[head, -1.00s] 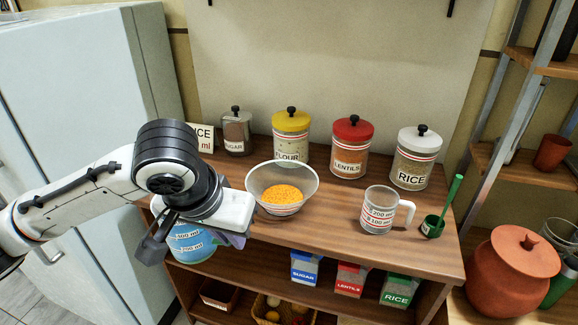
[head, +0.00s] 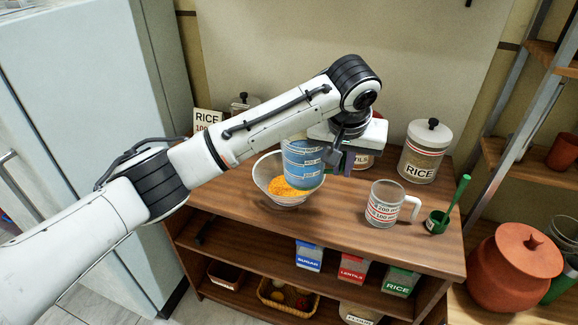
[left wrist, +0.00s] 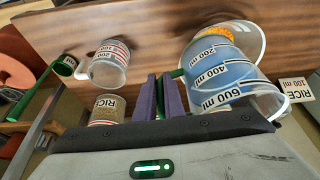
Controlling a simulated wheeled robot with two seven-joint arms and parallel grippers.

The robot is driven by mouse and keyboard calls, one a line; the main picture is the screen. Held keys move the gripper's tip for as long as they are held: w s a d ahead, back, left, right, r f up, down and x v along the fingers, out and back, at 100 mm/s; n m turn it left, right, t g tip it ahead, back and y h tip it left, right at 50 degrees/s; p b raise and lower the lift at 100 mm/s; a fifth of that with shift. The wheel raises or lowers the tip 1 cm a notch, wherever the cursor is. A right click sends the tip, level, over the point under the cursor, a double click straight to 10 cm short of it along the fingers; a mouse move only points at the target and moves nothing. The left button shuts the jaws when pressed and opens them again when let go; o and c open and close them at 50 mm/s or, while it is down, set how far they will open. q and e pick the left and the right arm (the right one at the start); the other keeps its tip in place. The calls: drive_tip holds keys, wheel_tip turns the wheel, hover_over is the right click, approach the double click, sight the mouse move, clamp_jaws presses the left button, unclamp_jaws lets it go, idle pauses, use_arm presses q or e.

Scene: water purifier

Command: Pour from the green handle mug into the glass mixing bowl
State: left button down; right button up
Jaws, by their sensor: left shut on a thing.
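The green handle mug (head: 303,164) is clear, marked in ml and filled with blue. It hangs over the right part of the glass mixing bowl (head: 263,172), close to upright. The bowl stands on the wooden counter with an orange heap inside. My left gripper (head: 343,158) reaches over from behind and right of the mug. In the left wrist view its purple pads (left wrist: 161,98) are shut on the green handle (left wrist: 177,73). The mug (left wrist: 215,78) and part of the bowl's orange contents (left wrist: 243,40) show there too. My right gripper is not in view.
My left arm hides other jars. The counter front (head: 325,222) is clear.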

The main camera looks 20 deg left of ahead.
use_arm(q)
drive_tip(key=w+d+p, duration=0.2)
drive_tip(key=w+d, duration=0.1)
drive_tip(key=d, duration=0.8)
drive_tip(key=shift+w+m, duration=0.3)
drive_tip(key=shift+w, duration=0.1)
drive_tip(key=shift+a+r, duration=0.1)
drive_tip(key=a+h, duration=0.1)
drive_tip(key=h, duration=0.1)
drive_tip(key=a+r+h, duration=0.1)
drive_tip(key=h, duration=0.1)
drive_tip(key=a+r+n+h, duration=0.1)
drive_tip(key=a+h, duration=0.1)
drive_tip(key=shift+r+p, duration=0.25)
drive_tip(key=shift+p, duration=0.05)
